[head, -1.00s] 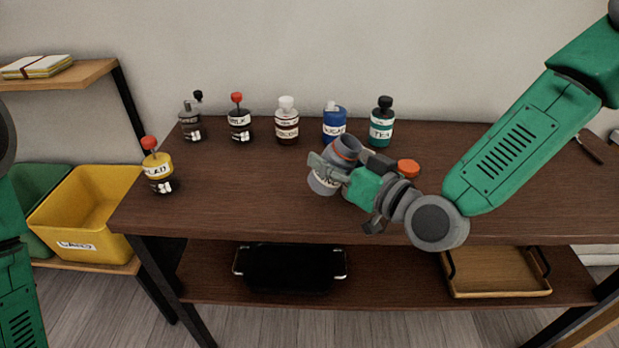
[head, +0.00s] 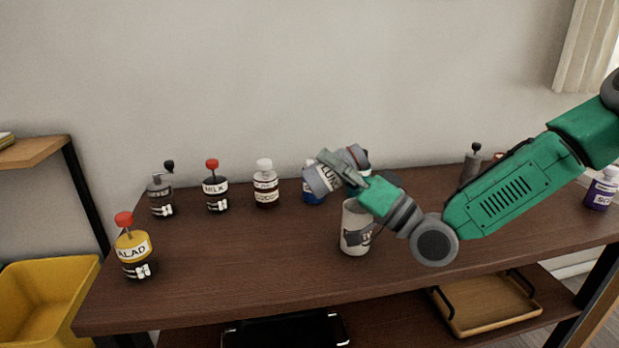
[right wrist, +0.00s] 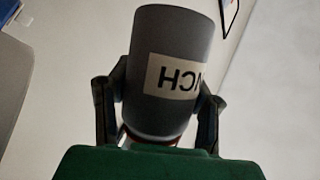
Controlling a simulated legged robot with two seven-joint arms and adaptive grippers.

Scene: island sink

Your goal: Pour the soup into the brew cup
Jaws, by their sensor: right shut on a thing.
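A pale cup with a dark print (head: 353,238) stands upright on the table, just below the gripper. I take it for the brew cup. The gripper and wrist cover part of its right side. The inside of both vessels is hidden. My left gripper is not in view.
A yellow salad bottle (head: 133,252) stands front left. The table's front middle (head: 250,270) is clear.

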